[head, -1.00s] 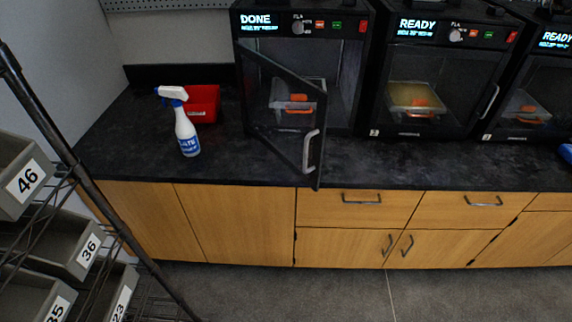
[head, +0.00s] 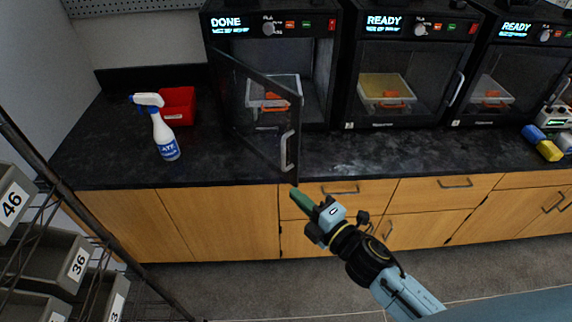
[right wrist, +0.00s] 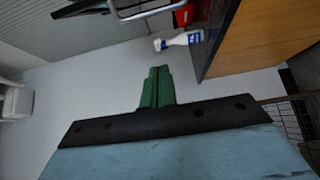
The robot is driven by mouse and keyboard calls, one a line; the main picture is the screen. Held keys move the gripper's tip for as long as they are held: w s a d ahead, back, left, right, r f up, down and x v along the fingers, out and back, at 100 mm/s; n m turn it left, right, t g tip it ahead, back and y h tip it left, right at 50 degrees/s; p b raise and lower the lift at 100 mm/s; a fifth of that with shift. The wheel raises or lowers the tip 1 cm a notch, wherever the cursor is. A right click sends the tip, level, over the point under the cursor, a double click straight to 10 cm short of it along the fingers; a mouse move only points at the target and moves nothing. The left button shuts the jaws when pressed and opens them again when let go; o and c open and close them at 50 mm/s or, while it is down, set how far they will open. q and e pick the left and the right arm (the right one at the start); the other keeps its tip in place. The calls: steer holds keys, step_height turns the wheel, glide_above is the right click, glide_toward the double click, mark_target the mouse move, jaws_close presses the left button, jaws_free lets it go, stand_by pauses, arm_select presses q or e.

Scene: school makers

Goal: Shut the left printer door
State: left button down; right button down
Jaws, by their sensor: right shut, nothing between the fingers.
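The left printer (head: 271,22) stands on the black counter and its screen reads DONE. Its dark glass door (head: 262,110) is hinged at the left and stands open, swung out over the counter's front edge. The door's pale handle (head: 288,151) is near its free end; a handle and door frame also show at the top of the right wrist view (right wrist: 140,8). My right gripper (head: 298,196) has green fingers, shut and empty, just below the door's free lower corner, in front of the drawers. It also shows in the right wrist view (right wrist: 157,72). My left gripper is not in view.
A spray bottle (head: 163,138) and a red bin (head: 178,106) stand on the counter (head: 110,150) left of the door. Two more printers, the near one (head: 400,70) with its door shut, stand to the right. A shelf with grey numbered bins (head: 60,258) is at the left.

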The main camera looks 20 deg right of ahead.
mark_target(284, 168)
steer(key=w, duration=0.6)
steer(key=w+p, duration=0.1)
steer(key=w, duration=0.3)
steer(key=shift+a, duration=0.25)
steer(key=shift+w+d+f, duration=0.1)
steer(key=shift+w+d, duration=0.1)
steer(key=shift+d, duration=0.15)
steer(key=shift+d, duration=0.1)
